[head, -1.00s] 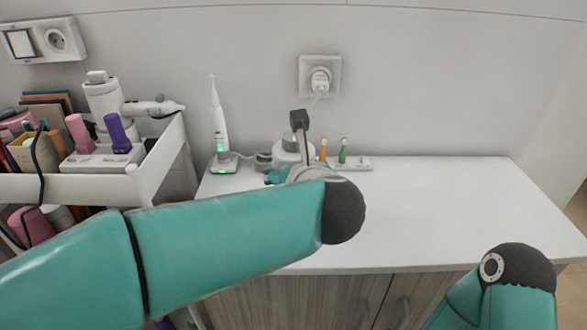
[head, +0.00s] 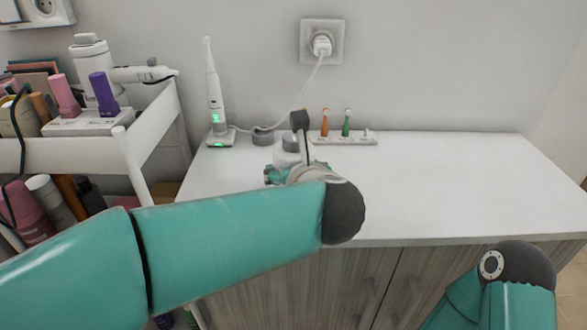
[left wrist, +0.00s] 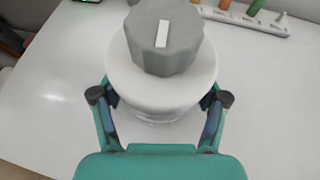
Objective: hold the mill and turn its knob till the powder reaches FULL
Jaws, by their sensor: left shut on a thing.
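The mill is a round white body (left wrist: 155,92) with a grey faceted knob (left wrist: 163,40) on top, which bears a white line mark. My left gripper (left wrist: 160,99) is shut around the mill's body, one finger on each side, below the knob. In the head view the mill's body (head: 287,158) and knob (head: 291,141) stand partly behind my left gripper (head: 283,173) and wrist. The mill looks upright; whether its base touches the counter is unclear. No powder or FULL mark shows. My right arm shows at the lower right, its gripper out of view.
On the white counter (head: 430,185) stand an electric toothbrush (head: 213,95), a grey round piece (head: 262,137) and a white holder (head: 352,139) with orange and green brush heads. A loaded cart (head: 150,140) is at left. The counter's right side is clear.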

